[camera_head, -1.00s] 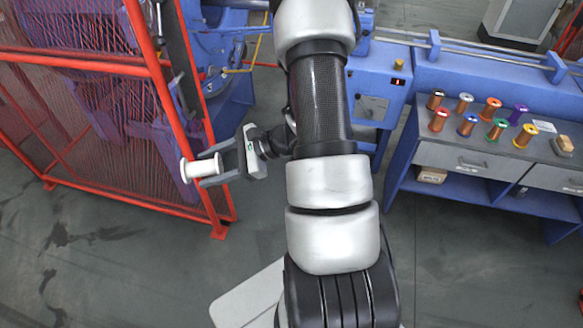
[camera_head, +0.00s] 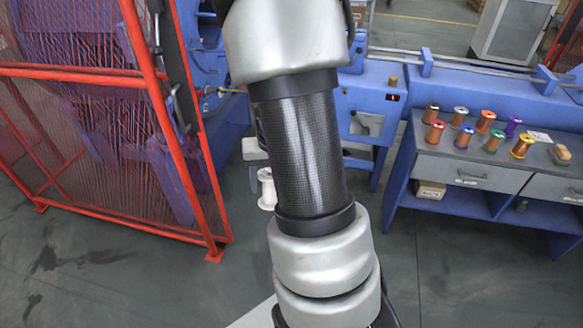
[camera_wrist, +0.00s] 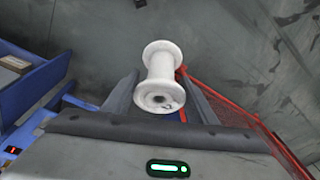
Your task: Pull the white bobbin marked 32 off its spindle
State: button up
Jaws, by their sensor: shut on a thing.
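A white bobbin (camera_wrist: 161,66) is between the two dark fingers of my gripper (camera_wrist: 158,76) in the wrist view. The fingers are shut on its narrow middle, and its flanges stick out on either side of them. A small mark shows on the near flange, but I cannot read it. In the head view the bobbin (camera_head: 267,190) hangs clear of the machinery, just left of my forearm. My forearm hides most of my gripper there. No spindle shows at the bobbin.
A red mesh guard (camera_head: 150,110) stands on the left. On the right, a blue and grey bench (camera_head: 470,172) carries several coloured spools (camera_head: 464,137) and a wooden block. A blue machine (camera_head: 375,100) runs along the back. Open grey floor lies between guard and bench.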

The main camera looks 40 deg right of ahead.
jog(key=d+r+n+t+b, duration=0.1)
jog(key=d+r+n+t, duration=0.1)
jog(key=d, duration=0.5)
jog(key=shift+w+n+t+h+b, duration=0.15)
jog(key=shift+n+t+h+b, duration=0.25)
jog(key=shift+n, duration=0.7)
jog(key=w+a+r+p, duration=0.1)
jog(key=a+p, duration=0.3)
jog(key=a, duration=0.7)
jog(key=w+a+r+p, duration=0.1)
jog(key=a+r+p, duration=0.3)
jog(key=a, duration=0.8)
jog(key=shift+w+r+n+y+p, duration=0.15)
jog(key=shift+w+n+y+p, duration=0.15)
jog(key=shift+w+n, duration=0.1)
